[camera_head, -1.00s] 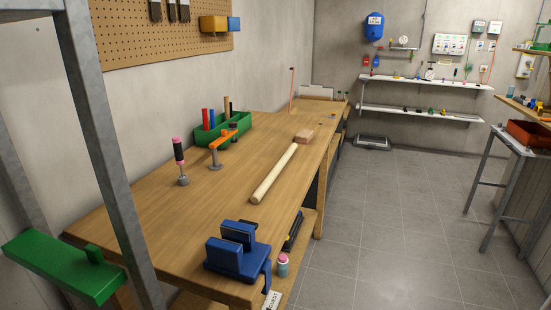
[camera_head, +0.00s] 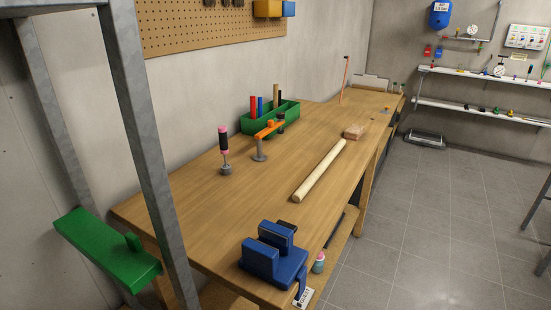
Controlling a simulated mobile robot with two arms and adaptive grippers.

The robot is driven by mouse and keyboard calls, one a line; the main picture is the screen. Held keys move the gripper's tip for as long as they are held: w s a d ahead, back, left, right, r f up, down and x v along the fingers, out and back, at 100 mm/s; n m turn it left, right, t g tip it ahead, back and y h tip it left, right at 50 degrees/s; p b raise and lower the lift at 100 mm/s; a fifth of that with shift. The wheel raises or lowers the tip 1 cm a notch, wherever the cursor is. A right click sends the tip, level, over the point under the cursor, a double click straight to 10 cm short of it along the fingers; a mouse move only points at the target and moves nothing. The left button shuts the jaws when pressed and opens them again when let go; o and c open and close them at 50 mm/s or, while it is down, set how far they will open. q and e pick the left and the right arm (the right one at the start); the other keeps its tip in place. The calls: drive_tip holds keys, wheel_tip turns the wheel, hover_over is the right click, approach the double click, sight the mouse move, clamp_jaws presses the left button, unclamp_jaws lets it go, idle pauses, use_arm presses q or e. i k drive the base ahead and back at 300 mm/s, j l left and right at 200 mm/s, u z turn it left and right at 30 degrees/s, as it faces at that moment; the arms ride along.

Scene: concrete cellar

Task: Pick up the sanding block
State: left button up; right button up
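A small reddish-brown block (camera_head: 355,131), which looks like the sanding block, lies on the wooden workbench (camera_head: 215,208). It sits toward the bench's far right part, just beyond the end of a pale wooden rod (camera_head: 320,171). Nothing covers it. Neither of my grippers shows in the head view.
A blue vise (camera_head: 273,257) is at the bench's near right corner. A green tool caddy (camera_head: 268,121), an orange clamp (camera_head: 267,131) and a pink-and-black handled tool (camera_head: 224,152) stand toward the wall. A grey metal post (camera_head: 150,150) rises at near left. Tiled floor (camera_head: 440,220) is clear at right.

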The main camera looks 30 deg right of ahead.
sight(354, 132)
drive_tip(key=i+l+u, duration=0.1)
drive_tip(key=l+u, duration=0.25)
drive_tip(key=l, duration=0.55)
drive_tip(key=l+u, duration=0.35)
drive_tip(key=l, duration=0.55)
drive_tip(key=l+u, duration=0.4)
drive_tip(key=l, duration=0.55)
drive_tip(key=k, duration=0.1)
